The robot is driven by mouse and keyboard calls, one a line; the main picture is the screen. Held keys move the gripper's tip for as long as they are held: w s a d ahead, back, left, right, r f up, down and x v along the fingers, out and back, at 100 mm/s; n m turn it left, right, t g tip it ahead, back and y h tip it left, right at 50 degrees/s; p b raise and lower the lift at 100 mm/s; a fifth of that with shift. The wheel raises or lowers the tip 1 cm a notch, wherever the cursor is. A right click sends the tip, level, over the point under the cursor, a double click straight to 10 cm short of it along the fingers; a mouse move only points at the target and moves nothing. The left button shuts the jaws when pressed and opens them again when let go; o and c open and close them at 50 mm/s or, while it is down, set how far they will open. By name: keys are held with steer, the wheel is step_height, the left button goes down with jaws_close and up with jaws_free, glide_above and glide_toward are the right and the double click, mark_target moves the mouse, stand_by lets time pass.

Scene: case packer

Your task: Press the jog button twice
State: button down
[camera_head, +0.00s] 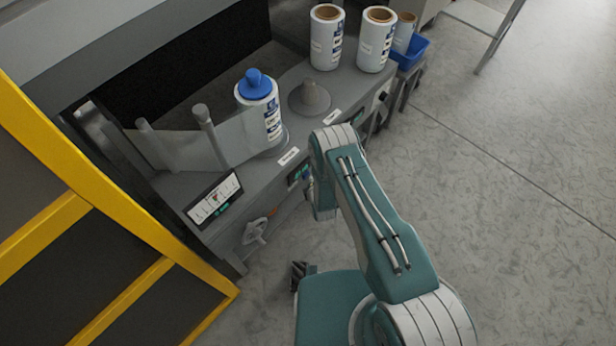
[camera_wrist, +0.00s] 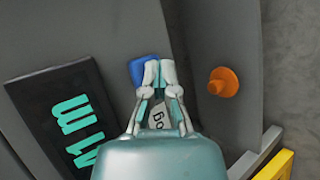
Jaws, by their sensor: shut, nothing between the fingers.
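The jog button is a blue, rounded block (camera_wrist: 144,70) on the grey panel in the wrist view, partly covered by my fingertips. A pale label (camera_wrist: 158,116) with partly hidden letters shows between my fingers. My gripper (camera_wrist: 159,72) is shut and empty, its tips over the right part of the blue button; I cannot tell if they touch it. In the head view my arm reaches to the front of the machine and hides most of the gripper and the button.
A black display (camera_wrist: 72,118) with teal digits is left of the button, and an orange knob (camera_wrist: 223,82) is to the right. In the head view a lit screen (camera_head: 213,200), a handwheel (camera_head: 255,231) and a yellow frame (camera_head: 70,160) stand left. Film rolls (camera_head: 326,38) stand on top.

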steer(key=shift+s+d, duration=0.5)
steer(key=shift+d, duration=0.15)
steer(key=shift+s+d, duration=0.8)
steer(key=shift+d, duration=0.2)
steer(key=shift+s+d, duration=0.75)
steer(key=shift+d, duration=0.25)
